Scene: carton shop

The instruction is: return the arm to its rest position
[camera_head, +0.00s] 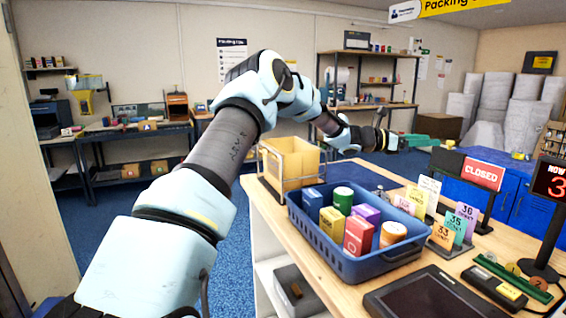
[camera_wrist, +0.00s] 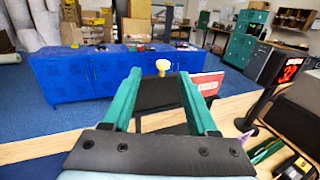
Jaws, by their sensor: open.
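My arm (camera_head: 232,130) reaches up from the lower left and bends over the counter in the head view. My gripper (camera_head: 392,141) is at its far end, above the back of the counter, behind the blue basket. In the wrist view my gripper (camera_wrist: 160,78) shows two green fingers spread apart with nothing between them. Beyond the fingertips are a dark panel and a small pale yellow knob, whose nature I cannot tell.
A blue basket (camera_head: 342,262) with several boxes and tins stands on the wooden counter (camera_head: 268,212). A yellow carton in a wire rack (camera_head: 290,168) is behind it. Numbered cards (camera_head: 455,228), a red CLOSED sign (camera_head: 484,174), a dark tablet (camera_head: 428,296) and a red number display (camera_head: 551,182) stand right. Blue cabinets (camera_wrist: 110,75) are beyond.

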